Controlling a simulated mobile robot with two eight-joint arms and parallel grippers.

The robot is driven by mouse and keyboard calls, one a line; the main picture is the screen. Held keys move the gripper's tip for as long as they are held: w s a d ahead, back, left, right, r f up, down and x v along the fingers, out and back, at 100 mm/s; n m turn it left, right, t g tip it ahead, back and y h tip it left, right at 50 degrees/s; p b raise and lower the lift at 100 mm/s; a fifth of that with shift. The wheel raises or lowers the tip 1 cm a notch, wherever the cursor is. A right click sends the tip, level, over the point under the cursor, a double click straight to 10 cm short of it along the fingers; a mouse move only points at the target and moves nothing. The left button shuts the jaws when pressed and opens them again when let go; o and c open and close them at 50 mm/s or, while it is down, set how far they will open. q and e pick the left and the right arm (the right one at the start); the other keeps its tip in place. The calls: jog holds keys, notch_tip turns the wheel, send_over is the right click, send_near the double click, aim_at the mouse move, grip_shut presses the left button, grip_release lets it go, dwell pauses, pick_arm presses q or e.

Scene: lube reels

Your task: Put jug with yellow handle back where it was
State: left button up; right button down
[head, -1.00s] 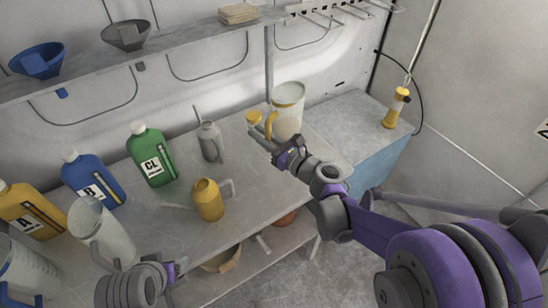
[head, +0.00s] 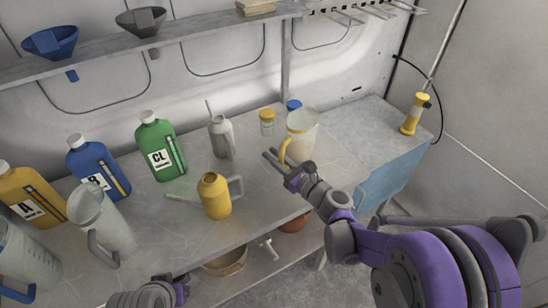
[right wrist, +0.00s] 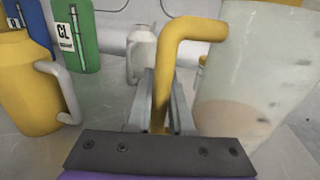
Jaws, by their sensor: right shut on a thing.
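The clear jug with a yellow handle (head: 303,127) is upright at the right part of the workbench, with pale contents low inside. In the right wrist view its clear body (right wrist: 255,85) fills the right side. My right gripper (head: 274,160) is shut on the yellow handle (right wrist: 165,75), with a finger on each side of it. I cannot tell whether the jug's base touches the bench. My left gripper (head: 178,290) shows only partly at the bottom edge, and its fingers cannot be made out.
A yellow can (head: 214,196), a grey can (head: 221,138) and a yellow-lidded jar (head: 267,122) stand left of the jug. A blue-lidded jar (head: 293,105) is just behind it. Green (head: 158,145) and blue (head: 97,170) bottles stand further left. A grey-topped cabinet (head: 370,140) adjoins at right.

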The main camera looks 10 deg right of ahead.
jog(key=shift+w+f, duration=0.15)
jog(key=shift+f, duration=0.1)
jog(key=c, duration=0.8)
grip_release()
jog(key=shift+r, duration=0.15)
